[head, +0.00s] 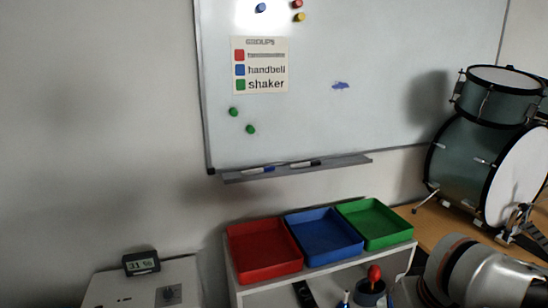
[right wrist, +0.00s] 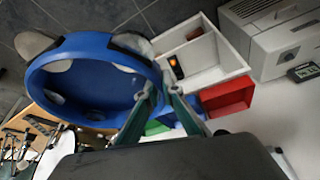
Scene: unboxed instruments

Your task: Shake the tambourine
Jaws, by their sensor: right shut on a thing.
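The tambourine (right wrist: 75,86), a blue ring with silver jingles around its rim, fills the upper left of the right wrist view. My right gripper (right wrist: 159,92) is shut on the right side of its rim. The tambourine is raised above the floor, clear of the shelf and trays. In the head view only a grey and white part of my right arm shows at the lower right; the right gripper and the tambourine are outside that view. My left gripper is in neither view.
Red (head: 264,250), blue (head: 325,236) and green (head: 375,223) trays stand on a white shelf unit (head: 325,276) below the whiteboard (head: 330,120). A drum set (head: 468,165) stands at the right. A small clock (head: 141,263) sits on a white cabinet at the left.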

